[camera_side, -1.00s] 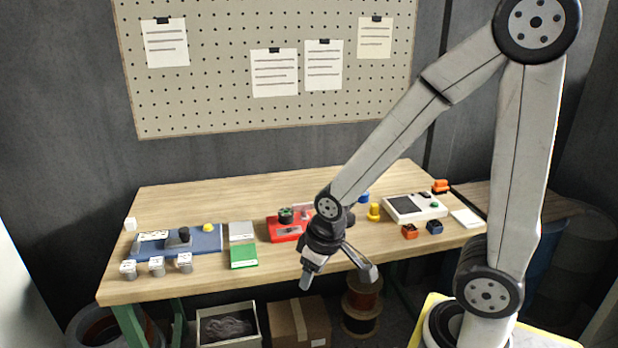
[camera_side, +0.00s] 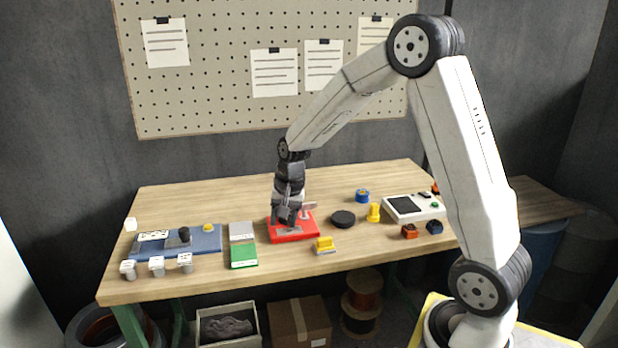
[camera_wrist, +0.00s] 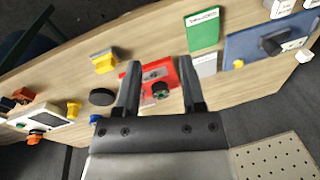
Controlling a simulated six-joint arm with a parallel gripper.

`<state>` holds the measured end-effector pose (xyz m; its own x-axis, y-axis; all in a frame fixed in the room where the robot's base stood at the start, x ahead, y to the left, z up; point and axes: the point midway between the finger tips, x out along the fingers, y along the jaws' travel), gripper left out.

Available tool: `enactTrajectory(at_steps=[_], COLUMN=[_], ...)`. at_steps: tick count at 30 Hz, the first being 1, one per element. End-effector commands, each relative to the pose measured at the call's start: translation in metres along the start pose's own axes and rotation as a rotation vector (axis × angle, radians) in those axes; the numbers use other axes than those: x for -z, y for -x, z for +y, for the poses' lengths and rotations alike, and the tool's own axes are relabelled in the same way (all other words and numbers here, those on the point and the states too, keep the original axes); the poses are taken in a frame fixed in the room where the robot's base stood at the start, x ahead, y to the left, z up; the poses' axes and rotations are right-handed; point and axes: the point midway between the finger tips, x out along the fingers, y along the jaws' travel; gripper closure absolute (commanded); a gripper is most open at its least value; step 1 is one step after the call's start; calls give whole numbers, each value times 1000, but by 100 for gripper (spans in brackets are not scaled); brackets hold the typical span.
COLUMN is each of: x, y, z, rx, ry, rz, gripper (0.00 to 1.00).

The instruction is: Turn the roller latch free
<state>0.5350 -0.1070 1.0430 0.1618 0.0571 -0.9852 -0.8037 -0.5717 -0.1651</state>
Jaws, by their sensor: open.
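The red latch unit (camera_side: 304,234) sits on the bench near its middle, with a grey plate on its top. In the wrist view the red unit (camera_wrist: 168,70) lies between my finger pads, with a dark round knob bearing green marks (camera_wrist: 160,90), which I take to be the roller latch. My gripper (camera_side: 287,218) points down over the unit's left part. In the wrist view my gripper (camera_wrist: 160,82) is open, one finger on each side of the knob. I cannot tell whether the fingers touch it. In the side view my gripper hides the knob.
A green-and-grey block (camera_side: 243,246) and a blue board (camera_side: 190,241) with a black knob lie to the left. A yellow block (camera_side: 325,245), a black disc (camera_side: 343,219), a yellow knob (camera_side: 374,212) and a white device (camera_side: 415,208) lie to the right.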

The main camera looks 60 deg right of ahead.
Motion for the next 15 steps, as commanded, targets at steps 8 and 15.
enactTrajectory(at_steps=[8, 15], x=[81, 144], y=[-10, -19], z=[6, 26], rx=[23, 47], ry=[-412, -750], rz=[-51, -105], gripper=[49, 49])
